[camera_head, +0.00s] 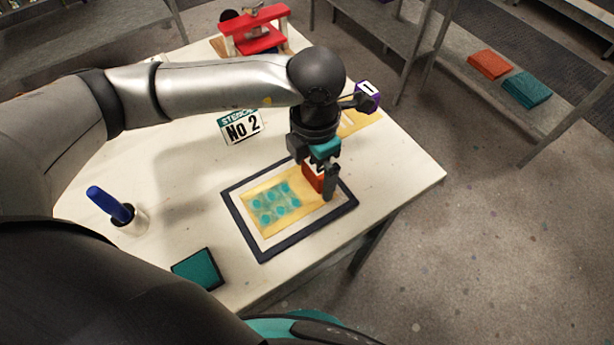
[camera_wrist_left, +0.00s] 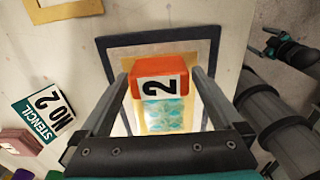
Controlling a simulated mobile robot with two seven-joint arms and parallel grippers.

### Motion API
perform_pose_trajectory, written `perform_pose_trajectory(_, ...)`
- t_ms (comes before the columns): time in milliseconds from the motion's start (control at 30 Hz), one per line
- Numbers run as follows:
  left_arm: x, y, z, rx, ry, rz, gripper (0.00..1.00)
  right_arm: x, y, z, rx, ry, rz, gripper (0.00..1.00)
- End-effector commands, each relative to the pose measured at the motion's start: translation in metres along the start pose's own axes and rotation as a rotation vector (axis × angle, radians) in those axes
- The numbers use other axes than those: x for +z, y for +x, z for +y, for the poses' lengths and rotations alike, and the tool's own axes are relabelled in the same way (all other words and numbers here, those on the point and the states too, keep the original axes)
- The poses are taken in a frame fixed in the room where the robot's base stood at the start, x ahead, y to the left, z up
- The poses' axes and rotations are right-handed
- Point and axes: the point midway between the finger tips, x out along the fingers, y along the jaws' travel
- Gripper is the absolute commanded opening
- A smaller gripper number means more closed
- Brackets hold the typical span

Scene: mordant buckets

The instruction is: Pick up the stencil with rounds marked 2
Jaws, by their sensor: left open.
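The stencil (camera_head: 313,202) is a yellow plate with teal rounds showing through it, lying inside a dark-framed panel (camera_head: 237,212) on the table. Its orange block handle (camera_head: 311,176) stands at the plate's right end. In the left wrist view the handle (camera_wrist_left: 160,63) bears a white label with a black 2. My left gripper (camera_head: 323,184) points down at the handle and is open. In the wrist view its fingers (camera_wrist_left: 163,82) stand on either side of the block, with a visible gap on each side.
A sign (camera_head: 242,128) reads "STENCIL NO 2". A purple block marked 1 (camera_head: 369,98) is behind my gripper, near another yellow plate (camera_head: 362,121). A red press (camera_head: 258,42) stands at the back, a blue-handled tool (camera_head: 110,204) and teal pad (camera_head: 198,268) in front.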

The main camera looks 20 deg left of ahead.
Motion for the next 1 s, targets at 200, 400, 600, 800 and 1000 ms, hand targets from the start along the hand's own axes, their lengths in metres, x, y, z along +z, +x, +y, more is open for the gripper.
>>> perform_pose_trajectory(200,0.0002,-0.0004,-0.0002,0.000,0.000,0.000,0.79,-0.0010,0.0000,0.0001,0.000,0.000,0.002,1.00)
perform_pose_trajectory(400,0.0002,-0.0006,-0.0002,0.000,0.000,0.000,0.56,-0.0012,0.0000,0.0002,0.000,0.001,0.002,1.00)
perform_pose_trajectory(600,0.0003,-0.0007,-0.0002,0.000,0.000,0.000,0.34,-0.0015,0.0000,0.0004,0.001,0.001,0.002,1.00)
perform_pose_trajectory(800,0.0003,-0.0008,-0.0001,0.000,0.000,-0.001,0.19,-0.0016,0.0000,0.0005,0.001,0.001,0.002,1.00)
perform_pose_trajectory(1000,0.0004,-0.0022,-0.0001,0.000,0.000,-0.001,0.19,-0.0018,-0.0001,0.0007,0.001,0.001,0.003,1.00)
